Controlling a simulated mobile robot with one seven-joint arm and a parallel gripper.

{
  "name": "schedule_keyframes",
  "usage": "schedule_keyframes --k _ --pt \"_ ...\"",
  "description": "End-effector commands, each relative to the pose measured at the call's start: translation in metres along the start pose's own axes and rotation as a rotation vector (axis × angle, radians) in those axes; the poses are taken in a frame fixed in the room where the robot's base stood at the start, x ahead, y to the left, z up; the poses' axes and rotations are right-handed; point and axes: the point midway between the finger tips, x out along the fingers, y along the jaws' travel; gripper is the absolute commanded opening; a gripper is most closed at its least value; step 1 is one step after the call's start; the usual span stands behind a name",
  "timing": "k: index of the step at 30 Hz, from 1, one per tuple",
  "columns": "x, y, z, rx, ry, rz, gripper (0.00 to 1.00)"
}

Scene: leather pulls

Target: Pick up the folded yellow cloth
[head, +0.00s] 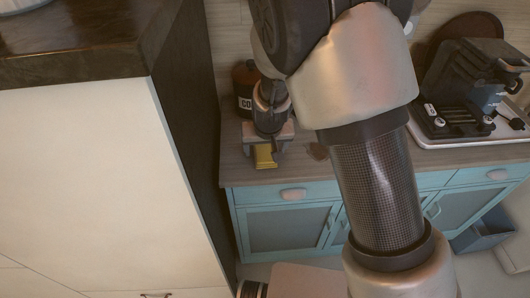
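The folded yellow cloth (264,157) shows as a small yellow patch near the front edge of the wooden counter, left of the picture's middle. My gripper (267,143) hangs down over the counter directly at the cloth and hides its back part. The fingers are small and dark here. I cannot tell whether they are open or closed, or whether they touch the cloth.
A dark jar with a white label (244,88) stands just behind my gripper. A tall dark-sided cabinet (180,110) borders the counter on the left. A black grill-like appliance (462,85) stands at the right. Blue cabinets (287,227) are below the counter.

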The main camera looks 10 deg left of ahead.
Motion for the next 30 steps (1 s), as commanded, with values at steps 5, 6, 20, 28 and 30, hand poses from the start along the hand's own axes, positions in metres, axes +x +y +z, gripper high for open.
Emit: schedule_keyframes --k 5,6,20,28,30 --pt "0.000 0.000 0.000 0.000 0.000 0.000 0.47" --pt "0.000 0.000 0.000 0.000 0.000 0.000 0.41" --pt "-0.016 -0.001 -0.007 -0.001 0.003 -0.001 0.28" --pt "-0.068 -0.001 -0.029 -0.001 0.005 -0.002 0.28" --pt "-0.079 -0.001 -0.033 -0.002 0.003 -0.002 0.28"
